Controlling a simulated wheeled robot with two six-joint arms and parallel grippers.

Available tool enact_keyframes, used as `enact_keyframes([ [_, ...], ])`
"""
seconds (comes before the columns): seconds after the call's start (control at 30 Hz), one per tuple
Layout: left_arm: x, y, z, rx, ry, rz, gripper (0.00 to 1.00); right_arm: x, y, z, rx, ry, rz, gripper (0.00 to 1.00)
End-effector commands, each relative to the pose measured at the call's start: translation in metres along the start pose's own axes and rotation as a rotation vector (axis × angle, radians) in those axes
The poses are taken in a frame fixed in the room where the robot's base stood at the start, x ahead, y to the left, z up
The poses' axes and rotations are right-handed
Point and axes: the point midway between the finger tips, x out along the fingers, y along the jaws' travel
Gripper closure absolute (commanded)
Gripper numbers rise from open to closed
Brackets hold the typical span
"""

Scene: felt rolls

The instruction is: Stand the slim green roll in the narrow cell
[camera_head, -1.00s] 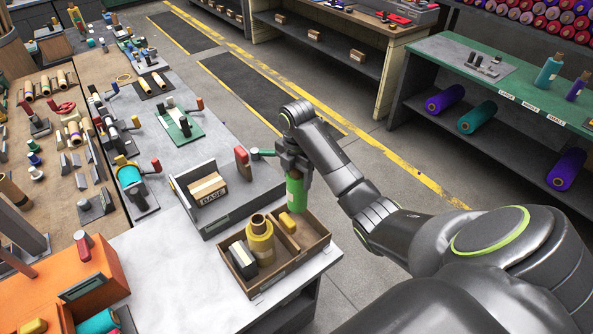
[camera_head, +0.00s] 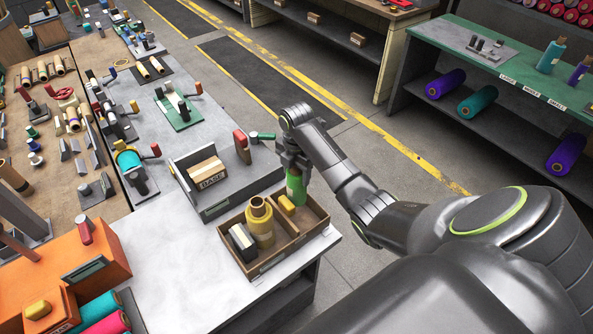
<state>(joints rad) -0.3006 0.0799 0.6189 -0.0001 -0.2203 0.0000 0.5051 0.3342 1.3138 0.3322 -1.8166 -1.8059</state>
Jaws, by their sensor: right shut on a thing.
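My right gripper (camera_head: 291,164) is shut on the upper end of the slim green roll (camera_head: 297,189). The roll is upright, at the far right part of the wooden box (camera_head: 292,247). Its lower end appears to be inside or just over the cell there; I cannot tell whether it touches the floor. In the box a wider yellow roll (camera_head: 259,222) stands in the middle, with a small yellow piece (camera_head: 286,204) between it and the green roll. My left gripper is not in view.
A black and white block (camera_head: 241,241) sits at the box's left end. A grey tray holding a carton labelled BASE (camera_head: 207,173) stands behind. An orange unit (camera_head: 75,262) is at the left. The pale tabletop left of the box is clear.

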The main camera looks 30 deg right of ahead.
Motion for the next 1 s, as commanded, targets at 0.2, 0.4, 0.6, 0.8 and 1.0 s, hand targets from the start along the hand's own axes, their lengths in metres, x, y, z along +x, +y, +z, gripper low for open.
enact_keyframes([
  [0.2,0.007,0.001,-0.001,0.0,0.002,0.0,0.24,0.013,0.0,0.0,0.0,0.001,-0.002,0.78],
  [0.4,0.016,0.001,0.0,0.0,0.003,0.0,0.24,0.034,-0.001,0.0,0.001,0.0,-0.002,0.78],
  [0.6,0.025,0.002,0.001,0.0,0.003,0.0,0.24,0.053,0.0,0.0,0.0,0.0,-0.001,0.78],
  [0.8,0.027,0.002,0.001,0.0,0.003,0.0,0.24,0.06,0.0,0.0,0.0,0.0,0.0,0.78],
  [1.0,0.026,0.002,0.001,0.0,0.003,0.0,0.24,0.059,0.0,0.0,0.0,0.0,0.0,0.78],
])
